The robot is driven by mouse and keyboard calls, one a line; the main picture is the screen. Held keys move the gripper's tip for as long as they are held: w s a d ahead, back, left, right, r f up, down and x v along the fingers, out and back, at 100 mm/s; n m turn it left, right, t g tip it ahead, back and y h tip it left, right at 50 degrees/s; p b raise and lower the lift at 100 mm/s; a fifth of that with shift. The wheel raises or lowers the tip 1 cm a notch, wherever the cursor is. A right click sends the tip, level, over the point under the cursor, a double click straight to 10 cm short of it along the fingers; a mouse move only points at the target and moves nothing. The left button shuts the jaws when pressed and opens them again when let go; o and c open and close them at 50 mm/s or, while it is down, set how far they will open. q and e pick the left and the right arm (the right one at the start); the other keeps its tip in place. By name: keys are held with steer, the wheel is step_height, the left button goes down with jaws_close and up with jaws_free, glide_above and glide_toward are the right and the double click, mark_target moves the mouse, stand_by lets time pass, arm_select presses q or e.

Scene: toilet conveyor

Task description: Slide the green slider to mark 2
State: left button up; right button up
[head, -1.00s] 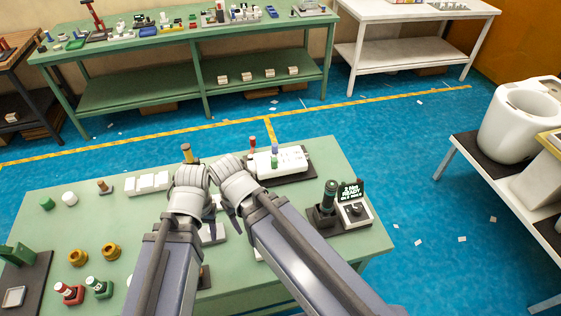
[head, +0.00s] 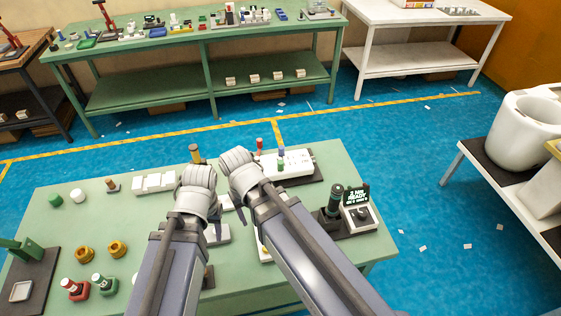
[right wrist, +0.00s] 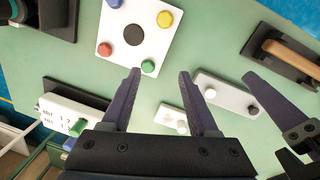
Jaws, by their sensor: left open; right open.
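The white slider box (head: 296,166) stands on a dark base at the far side of the green table. Its green slider (head: 281,166) is a small knob at the near left part of the box. The right wrist view shows the box (right wrist: 60,118) at lower left, with printed marks and the green slider (right wrist: 70,143) near a "2"; its exact setting is hard to read. My right gripper (right wrist: 160,73) is open and empty, apart from the box. My left gripper (head: 214,228) is open, its fingers mostly hidden by the arms; one finger shows in the right wrist view.
A white panel with coloured buttons (right wrist: 134,35) lies near my right fingers. White plates with knobs (right wrist: 226,95) and a wooden-handled item (right wrist: 290,55) are close by.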

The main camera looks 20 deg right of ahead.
steer(key=w+d+r+m+p, duration=0.2)
steer(key=w+d+m, duration=0.3)
steer(key=w, duration=0.6)
steer(key=r+m+y, duration=0.1)
steer(key=m, duration=0.6)
glide_above(281, 161)
steer(key=shift+r+p, duration=0.15)
steer(key=shift+p, duration=0.3)
step_height(281, 161, down, 8)
steer(key=b, duration=0.8)
steer(key=shift+s+a, duration=0.1)
steer(key=shift+r, duration=0.1)
jaws_close()
